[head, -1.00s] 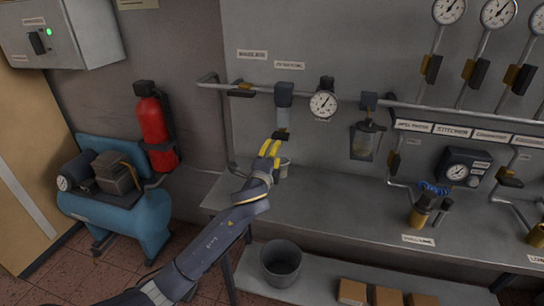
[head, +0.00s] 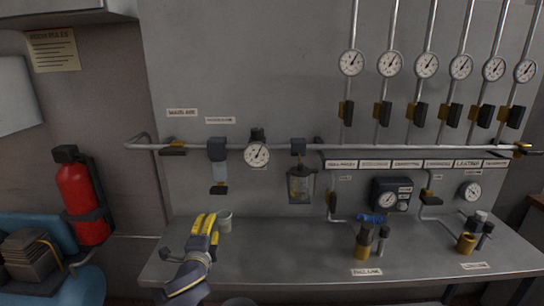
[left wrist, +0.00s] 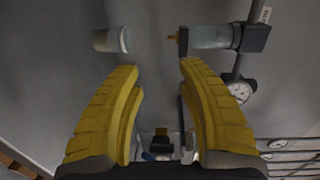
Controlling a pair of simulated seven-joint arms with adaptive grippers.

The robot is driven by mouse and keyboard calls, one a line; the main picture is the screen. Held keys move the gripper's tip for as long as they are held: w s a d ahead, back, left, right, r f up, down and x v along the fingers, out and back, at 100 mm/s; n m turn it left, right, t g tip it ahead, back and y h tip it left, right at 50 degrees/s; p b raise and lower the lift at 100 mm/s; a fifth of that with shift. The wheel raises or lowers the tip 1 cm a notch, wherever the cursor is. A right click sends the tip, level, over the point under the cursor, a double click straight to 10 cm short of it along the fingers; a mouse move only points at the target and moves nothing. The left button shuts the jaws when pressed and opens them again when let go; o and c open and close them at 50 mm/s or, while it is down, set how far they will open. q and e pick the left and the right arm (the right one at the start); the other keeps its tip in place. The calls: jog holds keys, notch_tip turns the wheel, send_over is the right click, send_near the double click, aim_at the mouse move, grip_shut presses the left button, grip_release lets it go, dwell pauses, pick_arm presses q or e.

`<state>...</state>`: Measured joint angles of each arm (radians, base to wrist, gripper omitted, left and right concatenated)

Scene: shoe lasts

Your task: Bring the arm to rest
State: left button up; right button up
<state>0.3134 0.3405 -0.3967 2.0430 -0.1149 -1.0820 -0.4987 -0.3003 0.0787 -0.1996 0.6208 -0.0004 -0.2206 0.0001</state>
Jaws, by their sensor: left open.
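My left gripper (head: 204,224) is low over the left end of the grey bench in the head view, with yellow fingers pointing up and away. In the left wrist view its two yellow fingers (left wrist: 160,85) are spread apart with nothing between them. A small pale cup (head: 225,222) stands on the bench just right of the fingers; it also shows beyond the left finger in the left wrist view (left wrist: 111,40). The filter bowl (head: 219,172) hangs from the pipe above the gripper and appears at the top right of the left wrist view (left wrist: 212,37). My right gripper is not in view.
A grey bench (head: 300,262) runs along the wall panel. A horizontal pipe carries a gauge (head: 257,154) and a caged bowl (head: 301,185). Brass fittings (head: 364,240) stand on the bench at right. A red extinguisher (head: 82,200) and blue compressor are at left.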

pick_arm(q)
jog(key=s+a+f+n+g+y, duration=0.1)
jog(key=s+a+f+n+g, duration=0.15)
jog(key=s+f, duration=0.7)
jog(key=s+a+f+n+g+y, duration=0.1)
jog(key=s+f+n+g, duration=0.2)
jog(key=s+f, duration=0.65)
jog(key=s+a+f+n+g+y, duration=0.1)
jog(key=s+a+f+n+g, duration=0.1)
jog(key=s, duration=0.8)
jog(key=s+a+f+n+g, duration=0.2)
jog(key=s+a+g, duration=0.1)
jog(key=s, duration=0.7)
jog(key=s+d+f+g+h, duration=0.1)
jog(key=s+d+f, duration=0.15)
jog(key=f, duration=1.35)
jog(key=s+d+f+g+h, duration=0.15)
jog(key=d+f, duration=0.25)
jog(key=f, duration=1.2)
jog(key=s+f+n+g+h, duration=0.2)
jog(key=s+f+n, duration=0.1)
jog(key=s+f, duration=1.7)
jog(key=shift+s+a+f+g, duration=0.15)
jog(key=shift+s+g, duration=0.25)
jog(key=shift+s, duration=0.2)
